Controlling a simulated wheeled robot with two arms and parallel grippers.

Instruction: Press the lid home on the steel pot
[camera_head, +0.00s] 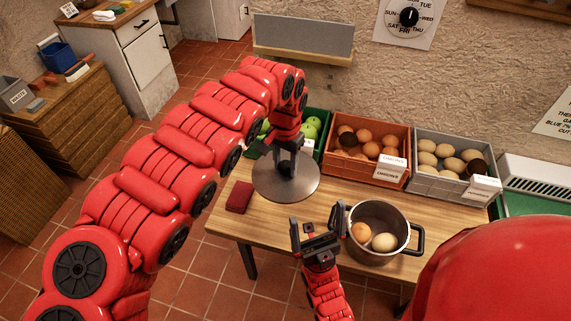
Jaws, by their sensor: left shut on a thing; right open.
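The steel pot (394,252) stands open at the front right of the wooden table. An orange-brown onion (361,232) and a pale potato-like vegetable (384,242) lie inside it. Its dark handle shows on the right side. My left gripper (287,164) is shut on the dark knob of the round grey lid (266,184). The lid is up and to the left of the pot, apart from it; its height above the table is hard to tell. My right gripper (317,231) is open and empty, just left of the pot, with its fingers pointing up in the picture.
A green crate of green apples (311,128), an orange crate of onions (386,178) and a grey crate of potatoes (447,188) line the back of the table (272,235). A dark red block (239,197) lies at the left edge. A white slatted rack (535,183) stands at far right.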

